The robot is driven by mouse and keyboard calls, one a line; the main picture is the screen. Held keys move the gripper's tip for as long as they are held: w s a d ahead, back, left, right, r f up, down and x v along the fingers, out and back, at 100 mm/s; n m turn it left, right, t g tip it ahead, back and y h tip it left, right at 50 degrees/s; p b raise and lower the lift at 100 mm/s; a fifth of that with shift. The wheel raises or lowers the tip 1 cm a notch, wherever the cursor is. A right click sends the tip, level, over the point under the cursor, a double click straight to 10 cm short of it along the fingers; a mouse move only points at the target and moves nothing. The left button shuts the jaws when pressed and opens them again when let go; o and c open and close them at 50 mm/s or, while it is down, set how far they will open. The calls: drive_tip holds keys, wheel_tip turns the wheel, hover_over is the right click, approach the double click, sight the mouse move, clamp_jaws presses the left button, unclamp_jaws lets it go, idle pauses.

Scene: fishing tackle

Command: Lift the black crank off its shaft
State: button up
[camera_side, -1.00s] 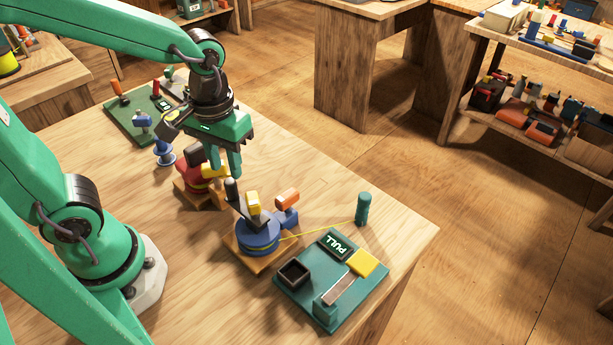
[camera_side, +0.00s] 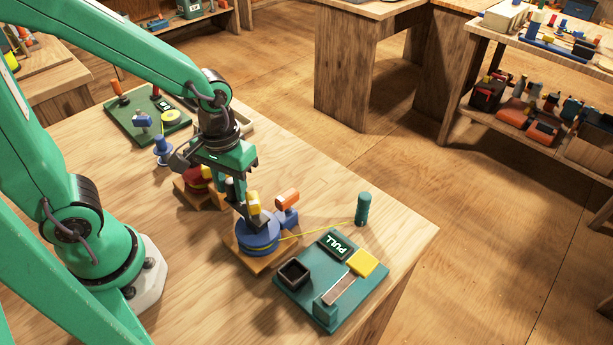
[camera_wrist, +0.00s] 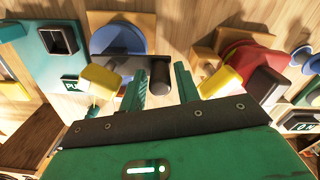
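The blue reel (camera_side: 257,236) sits on a wooden base near the table's middle. It also shows at the top of the wrist view (camera_wrist: 138,36). The black crank (camera_wrist: 122,64) lies across the reel's top and ends in an upright black knob (camera_wrist: 161,70). My gripper (camera_side: 234,200) is low over the crank's knob end, pointing down. In the wrist view my gripper's fingers (camera_wrist: 163,84) stand apart on either side of the knob, with a visible gap. In the side view the fingers mostly hide the knob.
A red reel (camera_wrist: 250,58) is just behind. A yellow line runs to a green post (camera_side: 363,209). A green PULL board (camera_side: 312,309) lies in front.

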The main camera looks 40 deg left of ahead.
drive_tip(key=shift+c, duration=0.4)
clamp_jaws()
drive_tip(key=shift+r, duration=0.15)
drive_tip(key=shift+w+r, duration=0.1)
drive_tip(key=shift+r, duration=0.75)
wheel_tip(320, 180, up, 2)
drive_tip(key=s+d+r, duration=0.7)
drive_tip(key=s+d, duration=0.1)
drive_tip(key=shift+d, duration=0.25)
idle(0.4)
